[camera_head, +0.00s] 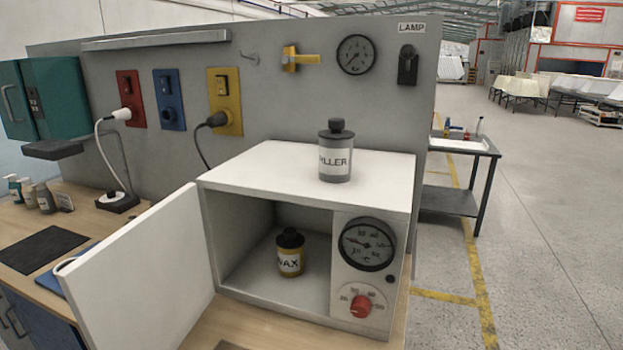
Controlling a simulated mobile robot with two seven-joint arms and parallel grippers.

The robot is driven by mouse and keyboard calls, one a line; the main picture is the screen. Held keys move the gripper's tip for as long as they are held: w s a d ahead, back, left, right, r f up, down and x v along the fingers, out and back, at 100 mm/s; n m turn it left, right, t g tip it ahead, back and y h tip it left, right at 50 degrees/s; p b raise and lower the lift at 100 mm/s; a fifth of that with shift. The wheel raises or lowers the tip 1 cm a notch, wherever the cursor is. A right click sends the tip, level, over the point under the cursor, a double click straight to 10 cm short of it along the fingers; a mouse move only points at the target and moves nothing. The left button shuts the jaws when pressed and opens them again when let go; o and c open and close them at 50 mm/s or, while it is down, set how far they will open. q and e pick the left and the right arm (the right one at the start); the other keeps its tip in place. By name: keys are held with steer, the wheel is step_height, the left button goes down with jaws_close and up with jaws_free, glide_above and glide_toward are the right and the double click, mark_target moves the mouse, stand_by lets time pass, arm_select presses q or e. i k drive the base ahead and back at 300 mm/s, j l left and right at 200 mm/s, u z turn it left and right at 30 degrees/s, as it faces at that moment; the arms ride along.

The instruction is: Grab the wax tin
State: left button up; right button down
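The wax tin (291,259) is a small yellow-brown can with a black lid and a white label reading "WAX". It stands upright inside the white oven box (300,162), on its floor near the dial panel. The box's white door (150,275) is swung open to the left, so the front is clear. Neither of my grippers shows in the head view.
A grey filler tin (335,160) with a black lid stands on top of the box. A gauge (367,244) and red knob (360,306) are on its right front. The open door blocks the left approach. Several small bottles (33,195) stand at the far left of the bench.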

mark_target(290, 262)
steer(key=j+z, duration=0.25)
steer(key=j, duration=0.4)
steer(key=j+z, duration=0.25)
steer(key=j, duration=0.4)
steer(key=j+z, duration=0.25)
steer(key=j, duration=0.4)
steer(key=k+j+z, duration=0.1)
steer(key=j+z, duration=0.15)
steer(key=j, duration=0.4)
steer(key=k+l+u, duration=0.25)
steer(key=k+l, duration=0.3)
steer(key=l, duration=0.3)
steer(key=k+l+u, duration=0.2)
steer(key=k+l, duration=0.45)
steer(key=l, duration=0.1)
